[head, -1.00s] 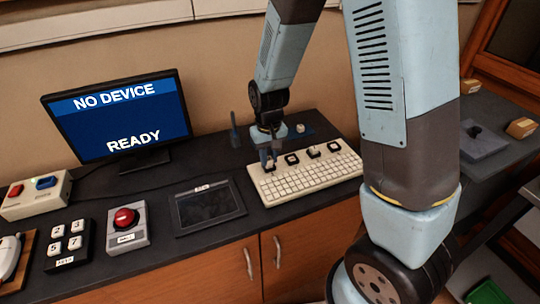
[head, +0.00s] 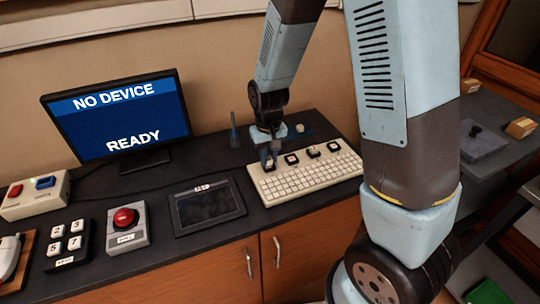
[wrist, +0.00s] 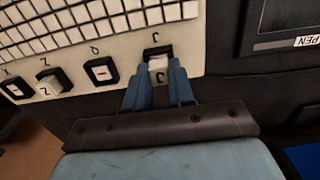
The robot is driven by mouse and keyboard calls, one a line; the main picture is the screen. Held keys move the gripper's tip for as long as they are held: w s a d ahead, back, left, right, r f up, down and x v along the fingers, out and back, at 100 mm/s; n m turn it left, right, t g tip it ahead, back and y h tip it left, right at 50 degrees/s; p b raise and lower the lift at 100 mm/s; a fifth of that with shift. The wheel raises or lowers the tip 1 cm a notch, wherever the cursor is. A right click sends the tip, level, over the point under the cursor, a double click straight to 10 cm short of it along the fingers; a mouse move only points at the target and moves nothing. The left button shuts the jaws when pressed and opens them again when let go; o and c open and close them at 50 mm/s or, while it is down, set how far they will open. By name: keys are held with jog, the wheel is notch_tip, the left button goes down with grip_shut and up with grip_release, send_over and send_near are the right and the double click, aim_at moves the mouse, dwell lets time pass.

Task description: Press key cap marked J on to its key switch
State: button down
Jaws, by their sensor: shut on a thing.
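The cream keyboard (head: 300,180) lies on the dark counter, with a row of black square switch seats along its back edge. My gripper (head: 268,161) points down at the left end of that row. In the wrist view my gripper (wrist: 159,82) has its two blue fingers closed on a small white key cap (wrist: 157,64) with a dark letter that looks like J. The cap is at the black switch seat (wrist: 158,49) beside the printed J. The fingers and cap partly hide this seat; I cannot tell whether the cap touches the switch.
Other marked seats stand in the same row, one with a white cap (wrist: 47,80) and one with a red stem (wrist: 101,72). A dark tablet (head: 207,203) lies left of the keyboard. A monitor (head: 120,118) reads "NO DEVICE" and "READY".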

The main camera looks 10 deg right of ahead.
jog(key=shift+f, duration=0.4)
dwell(0.3)
jog(key=c, duration=0.9)
grip_release()
jog(key=shift+o, duration=0.6)
jog(key=o, duration=0.4)
jog(key=shift+r, duration=3.5)
jog(key=shift+r, duration=0.1)
